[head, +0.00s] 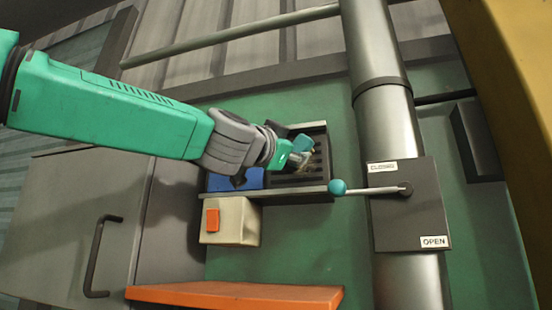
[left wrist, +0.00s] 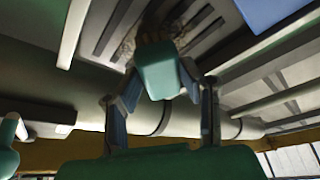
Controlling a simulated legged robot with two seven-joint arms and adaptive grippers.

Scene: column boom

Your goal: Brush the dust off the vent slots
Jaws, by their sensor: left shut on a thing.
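The vent (head: 317,140) is a dark slotted panel on the green wall, beside the large pipe. Its slots also show at the top of the left wrist view (left wrist: 192,22). My left gripper (head: 294,157) is in front of the vent, shut on the teal handle of a brush (head: 303,143). The brush also shows between the fingers in the left wrist view (left wrist: 158,72), with its bristle end toward the slots. A mottled brownish patch shows there; I cannot tell dust from bristles, nor whether the bristles touch. My right gripper is out of view.
Below the vent runs a light ledge (head: 290,191). A teal-knobbed lever (head: 338,187) stands close right, on a plate marked CLOSED and OPEN (head: 412,215). A blue block (head: 240,179), a beige box with an orange button (head: 238,219) and an orange shelf (head: 235,294) are left and below.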

